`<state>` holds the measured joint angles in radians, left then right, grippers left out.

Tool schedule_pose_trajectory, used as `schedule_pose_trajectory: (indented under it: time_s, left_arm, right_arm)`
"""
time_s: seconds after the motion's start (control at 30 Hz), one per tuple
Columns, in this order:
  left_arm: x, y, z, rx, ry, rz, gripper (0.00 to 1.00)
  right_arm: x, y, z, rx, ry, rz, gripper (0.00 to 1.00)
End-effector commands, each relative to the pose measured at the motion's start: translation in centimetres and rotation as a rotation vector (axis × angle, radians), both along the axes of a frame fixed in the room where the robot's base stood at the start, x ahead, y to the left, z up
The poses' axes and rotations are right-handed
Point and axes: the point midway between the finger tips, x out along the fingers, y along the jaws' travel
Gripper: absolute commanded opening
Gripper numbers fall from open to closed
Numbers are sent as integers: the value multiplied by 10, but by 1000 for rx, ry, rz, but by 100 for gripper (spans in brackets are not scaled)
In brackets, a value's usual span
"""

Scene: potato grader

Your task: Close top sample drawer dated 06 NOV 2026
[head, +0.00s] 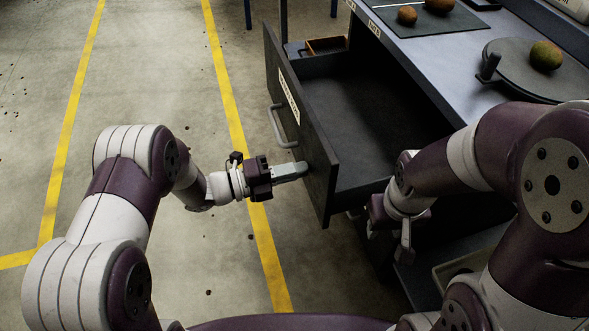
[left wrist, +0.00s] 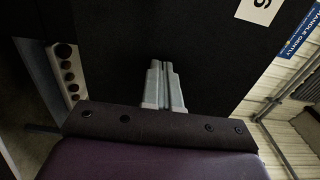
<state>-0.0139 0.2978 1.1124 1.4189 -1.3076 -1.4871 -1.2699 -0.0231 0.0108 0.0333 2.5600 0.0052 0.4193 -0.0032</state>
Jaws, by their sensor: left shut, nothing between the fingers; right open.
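The top sample drawer (head: 318,157) is pulled out from under the bench in the head view. Its dark front panel carries a pale label (head: 288,93) and a grey bar handle (head: 281,125); the label's date is too small to read. My left gripper (head: 304,168) is shut and empty, its fingertips at the outer face of the drawer front, below the handle. In the left wrist view the shut fingers (left wrist: 163,66) point at the dark panel (left wrist: 195,45); I cannot tell whether they touch it. My right gripper (head: 392,235) is open near the drawer's near side, partly hidden by its arm.
The bench top (head: 430,60) holds a dark mat with brown potatoes (head: 407,15) and a round grey plate with a potato (head: 546,56). A tray (head: 460,268) sits below at right. The floor left of the drawer is clear, with yellow lines.

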Motion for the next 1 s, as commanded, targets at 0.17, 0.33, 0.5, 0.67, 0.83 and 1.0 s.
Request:
schedule_pose_trajectory:
  time_s: [0.17,0.33,0.5,0.67,0.83,1.0]
  left_arm:
    - [1,-6,-1,0,0,-1,0]
    - [7,-33,-3,-1,0,-5,0]
    - [19,-80,-5,-1,-3,-7,0]
    - [32,-128,-6,-1,-3,-6,0]
    - [45,-174,-6,-2,-1,-5,0]
    - [55,-209,-4,-1,0,-2,0]
  right_arm:
    - [0,0,-2,0,0,0,43]
    - [0,0,-10,0,0,0,43]
    - [0,0,-25,0,0,0,43]
    - [0,0,-43,0,0,0,43]
    - [0,0,-60,0,0,0,43]
    - [0,0,-72,0,0,0,43]
